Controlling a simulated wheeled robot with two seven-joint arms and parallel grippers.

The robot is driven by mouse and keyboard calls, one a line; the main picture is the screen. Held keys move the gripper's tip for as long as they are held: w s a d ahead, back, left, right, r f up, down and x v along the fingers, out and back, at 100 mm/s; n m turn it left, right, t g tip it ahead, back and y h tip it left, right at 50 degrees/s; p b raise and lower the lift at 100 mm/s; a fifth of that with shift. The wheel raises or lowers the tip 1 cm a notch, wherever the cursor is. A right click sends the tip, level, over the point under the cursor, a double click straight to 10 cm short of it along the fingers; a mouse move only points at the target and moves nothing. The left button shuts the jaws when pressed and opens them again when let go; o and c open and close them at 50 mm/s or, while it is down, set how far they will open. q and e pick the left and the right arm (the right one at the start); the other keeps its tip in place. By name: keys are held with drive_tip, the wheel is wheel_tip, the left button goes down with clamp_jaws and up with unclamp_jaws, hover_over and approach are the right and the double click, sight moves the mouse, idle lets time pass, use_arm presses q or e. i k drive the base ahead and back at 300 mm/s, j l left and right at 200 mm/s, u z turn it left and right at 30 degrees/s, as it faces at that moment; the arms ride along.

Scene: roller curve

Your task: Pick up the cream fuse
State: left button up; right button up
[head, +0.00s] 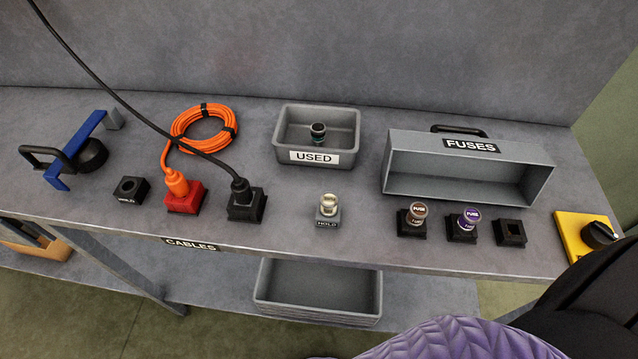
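The cream fuse (328,203) stands upright in a small grey holder (327,221) labelled HOLD, near the front edge of the bench, in the head view. It has a cream, shiny cap, and nothing touches it from above. Neither of my grippers shows in the head view. Part of my body covers the lower right corner.
A brown fuse (417,212) and a purple fuse (469,218) stand in black sockets to the right, beside an empty socket (509,233). Behind are the USED tray (350,128) holding a dark fuse and the FUSES box (470,165). A black cable plug (241,188) stands left.

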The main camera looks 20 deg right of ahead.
sight(329, 201)
drive_tip(key=z, duration=2.3)
drive_tip(key=k+u, duration=0.15)
drive_tip(key=u, duration=1.1)
drive_tip(key=l+u, duration=0.45)
drive_tip(key=k+l+u, duration=0.1)
drive_tip(key=l+u, duration=0.3)
drive_tip(key=k+l+u, duration=0.1)
drive_tip(key=l+u, duration=0.2)
drive_tip(key=u, duration=0.15)
drive_tip(key=k+l+u, duration=0.2)
drive_tip(key=u, duration=0.25)
drive_tip(key=l, duration=0.15)
